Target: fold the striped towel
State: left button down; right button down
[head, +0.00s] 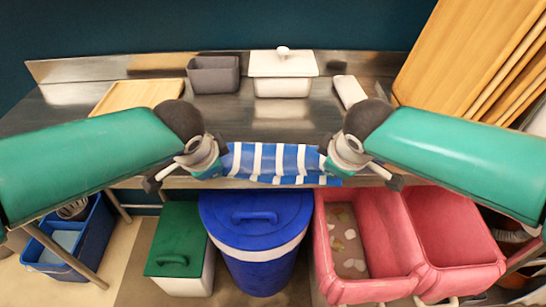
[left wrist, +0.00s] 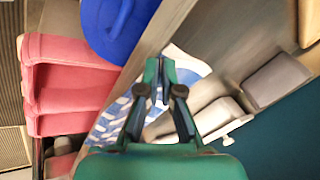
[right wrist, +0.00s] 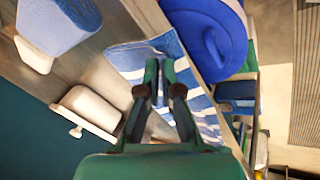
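The blue-and-white striped towel (head: 270,160) lies along the front edge of the metal counter, between my two grippers. My left gripper (head: 218,168) is at its left end and my right gripper (head: 333,165) is at its right end. In the left wrist view, the fingers (left wrist: 160,78) are close together, with striped cloth (left wrist: 108,122) beside them. In the right wrist view, the fingers (right wrist: 160,78) are also close together, with cloth (right wrist: 140,55) at the tips. Both appear shut on the towel, though the fingers partly hide the contact.
A grey container (head: 213,75), a white lidded dish (head: 283,72) and a small white block (head: 349,91) stand behind. A wooden tray (head: 135,96) is at left; wooden boards (head: 465,55) lean at right. Below are a blue lidded bin (head: 258,225) and pink bins (head: 370,290).

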pick_arm(q)
jog(key=c, duration=1)
grip_release()
jog(key=shift+c, duration=0.2)
pick_arm(e)
jog(key=c, duration=1)
grip_release()
jog(key=shift+c, duration=0.2)
pick_arm(q)
jog(key=shift+r, duration=0.1)
pick_arm(e)
jog(key=shift+r, duration=0.1)
